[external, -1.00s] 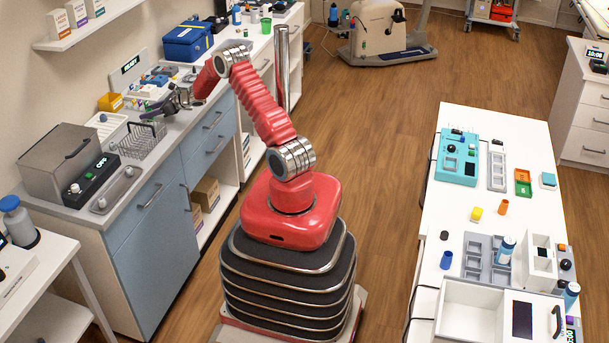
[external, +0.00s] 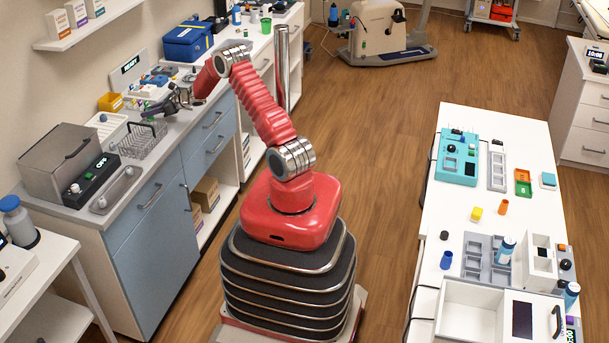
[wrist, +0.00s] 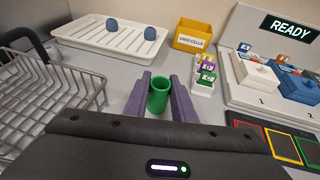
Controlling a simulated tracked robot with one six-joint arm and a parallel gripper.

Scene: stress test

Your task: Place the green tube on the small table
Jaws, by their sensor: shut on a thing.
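The green tube (wrist: 158,98) is upright and hollow, with its open end facing up. My gripper (wrist: 161,94) has purple fingers, one on each side of the tube, and is shut on it. In the external view my gripper (external: 150,111) is over the left counter, beside the wire basket; the tube is too small there to make out clearly. A small white table (external: 58,262) stands at the lower left, apart from my gripper. Whether the tube touches the counter is hard to tell.
A wire rack (wrist: 55,90) is left of my gripper. A white tray (wrist: 110,40) with two blue pieces and a yellow bin (wrist: 194,36) lie behind. A READY station (wrist: 275,60) is at right. The small table holds a blue-topped bottle (external: 18,222) and a white device.

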